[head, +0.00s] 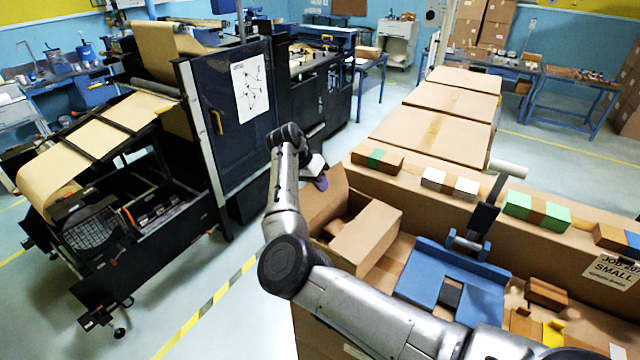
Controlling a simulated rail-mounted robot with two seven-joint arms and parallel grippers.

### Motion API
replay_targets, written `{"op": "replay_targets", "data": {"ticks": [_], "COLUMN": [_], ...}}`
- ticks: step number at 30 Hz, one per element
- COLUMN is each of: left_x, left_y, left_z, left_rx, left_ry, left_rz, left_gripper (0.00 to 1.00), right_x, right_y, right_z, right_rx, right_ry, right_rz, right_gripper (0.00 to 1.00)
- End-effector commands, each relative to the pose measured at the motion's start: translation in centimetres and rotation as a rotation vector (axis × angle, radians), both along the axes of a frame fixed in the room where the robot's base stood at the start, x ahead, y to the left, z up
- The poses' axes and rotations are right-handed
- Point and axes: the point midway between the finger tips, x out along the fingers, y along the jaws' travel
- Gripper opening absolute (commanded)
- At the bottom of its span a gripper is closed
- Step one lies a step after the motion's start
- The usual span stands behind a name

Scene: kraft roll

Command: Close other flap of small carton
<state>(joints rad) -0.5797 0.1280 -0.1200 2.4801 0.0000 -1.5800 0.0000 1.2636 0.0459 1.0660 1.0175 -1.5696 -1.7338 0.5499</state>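The small brown carton (366,240) stands at the left end of the bench, in the middle of the head view. One of its flaps (326,197) stands up at its far left side, and a dark gap shows beside it. A broad tan panel faces up towards me; I cannot tell if it is the other flap. My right gripper (318,176) is at the upper edge of the raised flap, its purplish tip close to or touching it. Its fingers are too small and partly hidden to tell open from shut. My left gripper is not in view.
A blue fixture (424,268) lies right of the carton, beyond my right forearm. Small boxes, including a green one (537,209), line the cardboard ledge behind. Large cartons (433,122) stand beyond it. A dark machine (228,120) is to the left, with open floor between.

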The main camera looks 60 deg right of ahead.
Motion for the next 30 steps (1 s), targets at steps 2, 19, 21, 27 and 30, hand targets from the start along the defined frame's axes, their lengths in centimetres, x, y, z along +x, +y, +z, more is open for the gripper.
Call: {"op": "replay_targets", "data": {"ticks": [2, 19, 21, 27, 30], "left_x": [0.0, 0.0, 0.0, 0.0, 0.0], "left_y": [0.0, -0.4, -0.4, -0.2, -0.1], "left_z": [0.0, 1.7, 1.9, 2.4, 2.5], "left_rx": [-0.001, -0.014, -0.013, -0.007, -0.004], "left_ry": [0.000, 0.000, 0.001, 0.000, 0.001], "left_rz": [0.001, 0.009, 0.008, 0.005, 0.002], "left_gripper": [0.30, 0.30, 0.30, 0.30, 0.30], "right_x": [0.0, -1.4, -1.7, -2.7, -3.1], "right_y": [0.0, 0.1, 0.2, 0.2, 0.3], "right_z": [0.0, 0.6, 0.7, 0.6, 0.6], "right_rx": [0.000, -0.019, -0.024, -0.035, -0.041], "right_ry": [0.000, -0.196, -0.250, -0.396, -0.459], "right_rz": [0.000, -0.004, -0.002, -0.002, -0.001], "right_gripper": [0.00, 0.00, 0.00, 0.00, 0.00]}}
